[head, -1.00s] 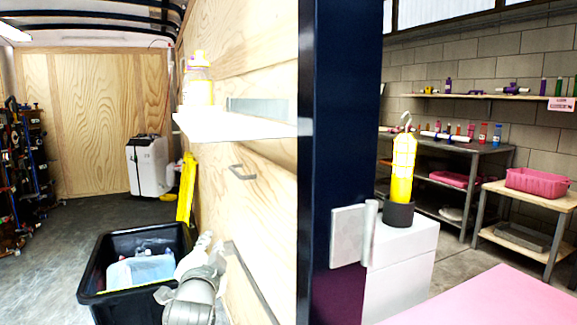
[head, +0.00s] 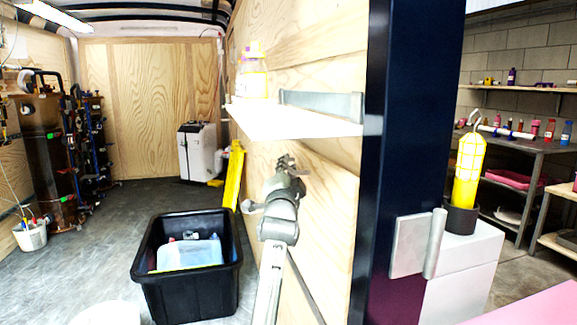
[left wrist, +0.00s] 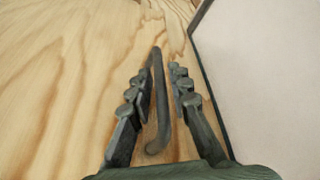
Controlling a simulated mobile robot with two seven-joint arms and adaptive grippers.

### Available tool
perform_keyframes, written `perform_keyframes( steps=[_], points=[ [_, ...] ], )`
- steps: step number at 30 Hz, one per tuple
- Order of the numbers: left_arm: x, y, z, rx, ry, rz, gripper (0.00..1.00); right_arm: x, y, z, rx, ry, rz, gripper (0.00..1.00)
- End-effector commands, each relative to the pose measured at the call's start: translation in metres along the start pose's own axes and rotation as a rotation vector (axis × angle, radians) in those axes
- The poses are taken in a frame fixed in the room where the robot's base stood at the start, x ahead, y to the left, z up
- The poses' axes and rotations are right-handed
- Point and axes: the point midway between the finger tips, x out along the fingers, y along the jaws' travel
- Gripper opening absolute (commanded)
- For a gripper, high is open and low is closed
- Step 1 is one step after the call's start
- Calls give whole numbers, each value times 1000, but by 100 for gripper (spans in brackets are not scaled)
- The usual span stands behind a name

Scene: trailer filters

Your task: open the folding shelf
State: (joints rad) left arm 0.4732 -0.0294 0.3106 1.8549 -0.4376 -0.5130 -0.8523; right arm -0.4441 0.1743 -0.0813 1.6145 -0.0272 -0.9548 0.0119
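My left gripper (head: 286,165) is raised against the wooden side wall, below a white shelf. In the left wrist view the left gripper (left wrist: 161,72) is open, with one finger on each side of a dark bar handle (left wrist: 160,105) on the wood panel (left wrist: 60,75). Gaps show between the bar and the fingers, so it is not gripped. In the head view my gripper and arm hide the handle. The wood panel (head: 333,205) looks flat against the wall; I cannot make out the folding shelf's outline. My right gripper is not in view.
The white shelf (head: 300,118) with bottles (head: 252,80) juts out just above my gripper. A dark blue post (head: 415,130) with a metal latch plate (head: 408,246) stands right. A black bin (head: 190,300) is on the floor to the left.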

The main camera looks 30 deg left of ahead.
Motion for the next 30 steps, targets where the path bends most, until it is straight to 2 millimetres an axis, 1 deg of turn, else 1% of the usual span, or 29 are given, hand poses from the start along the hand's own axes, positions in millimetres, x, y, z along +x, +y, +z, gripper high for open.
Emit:
perform_keyframes(
  steps=[8, 12, 13, 27, 30],
  points=[
    [2, 0, 0, -1, 0, 0, 19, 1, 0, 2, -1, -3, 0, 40],
    [2, 0, 0, -1, 0, 0, 3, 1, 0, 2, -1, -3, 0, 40],
    [2, 0, 0, -1, 0, 0, 0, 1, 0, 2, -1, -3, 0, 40],
    [2, 1, 1, -4, 0, 0, 0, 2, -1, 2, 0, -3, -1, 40],
    [5, 1, 3, -14, 0, -4, 0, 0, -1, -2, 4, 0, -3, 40]
  ],
)
